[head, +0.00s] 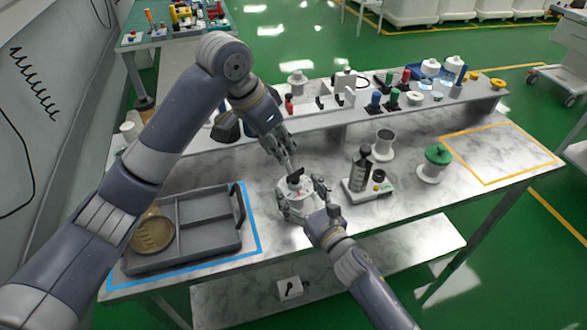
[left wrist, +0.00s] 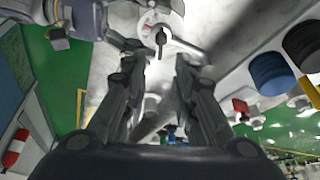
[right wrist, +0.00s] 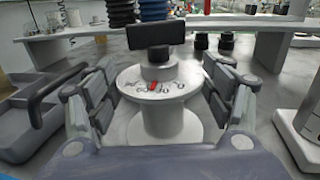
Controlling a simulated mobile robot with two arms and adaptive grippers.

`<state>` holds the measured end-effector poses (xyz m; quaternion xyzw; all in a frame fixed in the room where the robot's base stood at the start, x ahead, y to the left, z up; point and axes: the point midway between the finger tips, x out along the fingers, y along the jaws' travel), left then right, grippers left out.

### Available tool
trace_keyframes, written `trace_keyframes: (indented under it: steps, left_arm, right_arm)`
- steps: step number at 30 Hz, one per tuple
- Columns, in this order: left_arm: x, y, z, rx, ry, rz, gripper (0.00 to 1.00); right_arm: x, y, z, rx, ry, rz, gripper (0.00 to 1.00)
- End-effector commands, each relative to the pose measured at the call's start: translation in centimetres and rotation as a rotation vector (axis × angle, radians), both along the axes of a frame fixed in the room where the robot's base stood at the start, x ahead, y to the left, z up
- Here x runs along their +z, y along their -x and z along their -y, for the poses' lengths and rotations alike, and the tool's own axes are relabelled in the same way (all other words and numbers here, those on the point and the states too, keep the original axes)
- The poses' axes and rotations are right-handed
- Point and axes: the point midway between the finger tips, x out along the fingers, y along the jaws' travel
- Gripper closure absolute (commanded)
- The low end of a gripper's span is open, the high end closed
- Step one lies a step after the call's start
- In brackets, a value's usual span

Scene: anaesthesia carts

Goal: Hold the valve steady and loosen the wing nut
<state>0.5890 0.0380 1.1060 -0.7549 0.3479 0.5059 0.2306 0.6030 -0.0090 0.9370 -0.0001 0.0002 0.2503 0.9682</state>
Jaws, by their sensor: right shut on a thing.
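The valve (head: 288,207) is a pale, spool-shaped body standing on the marble bench, with printed marks on its top disc; it fills the middle of the right wrist view (right wrist: 162,122). The black wing nut (right wrist: 156,35) sits on its upright stem and also shows in the left wrist view (left wrist: 161,38). My right gripper (head: 304,201) is shut on the valve body, one finger on each side. My left gripper (head: 291,163) points down from above, close to the wing nut. In the left wrist view its fingers (left wrist: 160,62) are apart with nothing between them.
A grey compartment tray (head: 207,222) holding a brassy round part (head: 153,232) lies left inside blue tape. A white base with dark cylinders (head: 368,188) and a green-topped part (head: 436,160) stand right. A raised shelf (head: 335,122) with several parts runs behind. The yellow-taped area (head: 503,150) is empty.

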Motion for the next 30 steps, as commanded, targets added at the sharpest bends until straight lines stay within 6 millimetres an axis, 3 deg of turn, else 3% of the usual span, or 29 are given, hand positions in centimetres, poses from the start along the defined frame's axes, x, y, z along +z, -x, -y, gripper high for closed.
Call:
trace_keyframes:
  steps: [15,21,30]
  left_arm:
    - [-8.7,-2.3,2.7,0.000,-0.002,-0.001,0.74]
    - [-10.2,-2.8,3.1,0.001,-0.002,0.002,0.74]
    - [-10.4,-2.9,3.2,0.001,-0.002,0.002,0.74]
  right_arm:
    - [0.0,0.0,0.0,0.000,0.000,0.001,0.66]
    - [0.0,0.0,0.0,0.000,0.001,0.000,0.66]
    - [0.0,0.0,0.0,0.000,0.001,0.000,0.66]
